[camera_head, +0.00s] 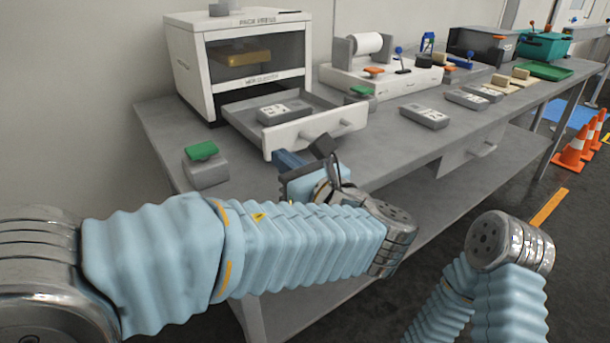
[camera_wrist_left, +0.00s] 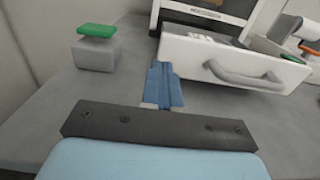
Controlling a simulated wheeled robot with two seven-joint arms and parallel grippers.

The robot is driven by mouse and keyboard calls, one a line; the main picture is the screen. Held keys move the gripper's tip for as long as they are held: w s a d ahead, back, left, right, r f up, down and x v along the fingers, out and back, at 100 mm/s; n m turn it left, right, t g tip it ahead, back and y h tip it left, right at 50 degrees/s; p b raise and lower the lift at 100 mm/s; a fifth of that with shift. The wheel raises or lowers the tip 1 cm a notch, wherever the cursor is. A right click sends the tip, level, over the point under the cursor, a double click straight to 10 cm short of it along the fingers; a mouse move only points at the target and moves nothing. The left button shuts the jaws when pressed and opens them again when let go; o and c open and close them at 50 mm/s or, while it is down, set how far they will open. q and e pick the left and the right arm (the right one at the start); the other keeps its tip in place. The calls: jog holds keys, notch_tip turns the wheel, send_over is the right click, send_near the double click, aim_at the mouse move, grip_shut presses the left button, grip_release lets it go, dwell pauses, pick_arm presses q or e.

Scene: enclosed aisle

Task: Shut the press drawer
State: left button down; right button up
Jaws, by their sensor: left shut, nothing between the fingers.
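The white press (camera_head: 240,60) stands at the back left of the grey bench. Its drawer (camera_head: 295,125) is pulled out toward me, with a grey item (camera_head: 285,110) lying in it and a bar handle (camera_head: 328,134) on the white front. My left gripper (camera_head: 290,160) is shut and empty, just in front of the drawer's left part. In the left wrist view the blue fingers (camera_wrist_left: 164,85) point at the left end of the drawer front (camera_wrist_left: 225,62); I cannot tell if they touch it. My right arm's sleeve shows at lower right, but its gripper is out of view.
A grey box with a green button (camera_head: 203,151) stands on the bench left of the drawer. To the right are a machine with a white roll (camera_head: 365,45), several grey devices and a teal box (camera_head: 543,46). Orange cones (camera_head: 572,145) stand on the floor at right.

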aim_at(267, 147)
pick_arm(q)
jog(key=shift+x, duration=1.55)
pick_arm(e)
jog(key=shift+r, duration=0.1)
